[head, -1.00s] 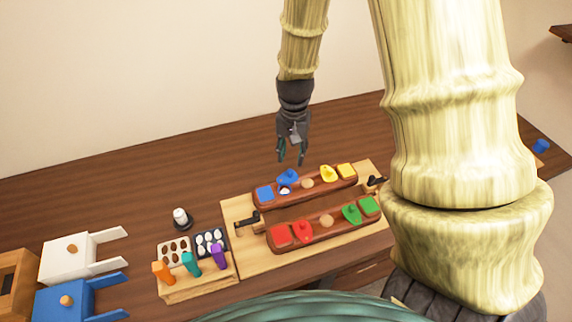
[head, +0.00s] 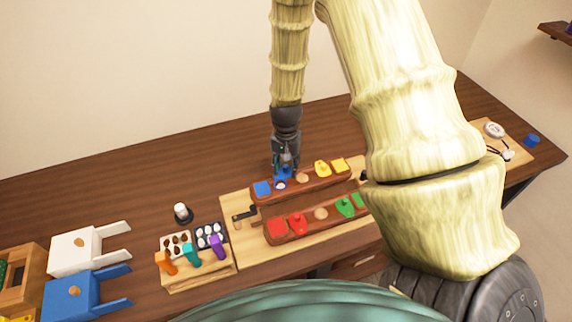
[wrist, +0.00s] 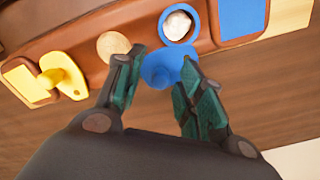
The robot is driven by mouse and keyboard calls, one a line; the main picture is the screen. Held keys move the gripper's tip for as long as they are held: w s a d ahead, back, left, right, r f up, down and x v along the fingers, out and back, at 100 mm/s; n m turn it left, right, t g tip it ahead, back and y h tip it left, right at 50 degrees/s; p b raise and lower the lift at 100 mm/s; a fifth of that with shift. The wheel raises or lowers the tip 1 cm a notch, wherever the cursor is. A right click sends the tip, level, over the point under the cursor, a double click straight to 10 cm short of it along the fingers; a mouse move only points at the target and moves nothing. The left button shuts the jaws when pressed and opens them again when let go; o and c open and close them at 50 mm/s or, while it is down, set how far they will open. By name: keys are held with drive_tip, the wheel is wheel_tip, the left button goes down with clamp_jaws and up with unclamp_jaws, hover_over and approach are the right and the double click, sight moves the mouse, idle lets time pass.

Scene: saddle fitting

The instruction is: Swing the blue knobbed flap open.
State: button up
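The blue knobbed flap (head: 283,173) is at the rear edge of the back wooden bar, in the head view. In the wrist view the flap (wrist: 162,68) hangs off the bar's edge beside a blue-rimmed round opening, and a white object (wrist: 178,25) shows inside the opening. My gripper (head: 284,165) is low over the flap, pointing down. In the wrist view my gripper (wrist: 160,68) is open, with one finger on each side of the flap's blue knob. I cannot tell whether either finger touches it.
A blue square (wrist: 241,15) and a tan disc (wrist: 113,45) flank the opening. A yellow knobbed flap (head: 322,168) sits further right. The front bar (head: 320,222) has red and green flaps. A rack with several coloured handles (head: 195,270) stands left. The table behind the bars is clear.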

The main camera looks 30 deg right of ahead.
drive_tip(key=shift+w+f, duration=0.2)
drive_tip(key=shift+w, duration=0.1)
drive_tip(key=shift+s+r, duration=0.2)
drive_tip(key=shift+s, duration=0.05)
drive_tip(key=shift+c, duration=0.3)
drive_tip(key=shift+s+r, duration=0.1)
drive_tip(key=shift+s, duration=0.05)
drive_tip(key=c, duration=0.3)
clamp_jaws()
drive_tip(key=shift+w+n, duration=0.25)
drive_tip(key=shift+n, duration=0.25)
